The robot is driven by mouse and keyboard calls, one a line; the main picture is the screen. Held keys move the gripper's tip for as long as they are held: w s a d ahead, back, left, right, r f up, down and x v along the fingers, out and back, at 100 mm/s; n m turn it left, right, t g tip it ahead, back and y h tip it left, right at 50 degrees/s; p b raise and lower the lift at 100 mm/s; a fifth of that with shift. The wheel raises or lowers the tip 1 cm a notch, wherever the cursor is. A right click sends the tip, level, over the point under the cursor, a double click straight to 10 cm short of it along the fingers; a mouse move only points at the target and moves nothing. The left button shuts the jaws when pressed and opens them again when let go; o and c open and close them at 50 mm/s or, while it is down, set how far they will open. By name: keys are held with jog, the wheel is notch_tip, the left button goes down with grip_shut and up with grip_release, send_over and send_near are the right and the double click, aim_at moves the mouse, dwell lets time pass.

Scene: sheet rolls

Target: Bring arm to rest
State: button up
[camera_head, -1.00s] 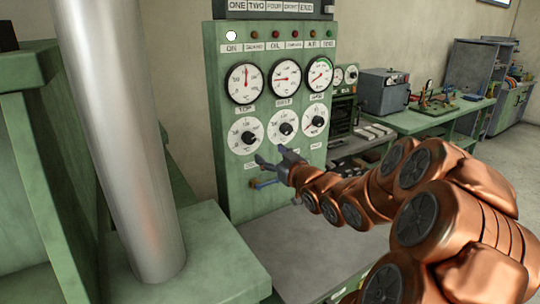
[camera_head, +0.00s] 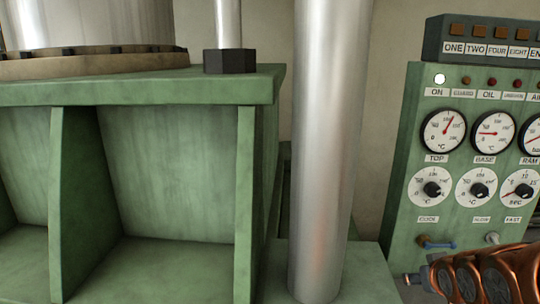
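My copper-coloured arm (camera_head: 490,275) reaches in from the lower right corner of the head view. My gripper (camera_head: 412,279) is at its left end, in front of the lower part of the green control panel (camera_head: 400,215). Only a small dark part of the gripper shows, so I cannot tell whether it is open or shut. No held object is visible.
A green ribbed machine frame (camera_head: 180,90) fills the left side.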

jog(key=s+a+f+g, duration=0.1)
jog(key=s+a+g, duration=0.2)
jog(key=s+a, duration=0.3)
jog(key=s+a+f+g+y, duration=0.1)
jog(key=s+a+g, duration=0.3)
jog(key=s, duration=0.9)
jog(key=s+a+f+g+y, duration=0.1)
jog(key=s+a+g, duration=0.2)
jog(key=s+a, duration=0.4)
jog(key=s, duration=0.3)
jog(key=shift+a+g, duration=0.35)
jog(key=shift+g, duration=0.05)
jog(key=shift+s, duration=0.1)
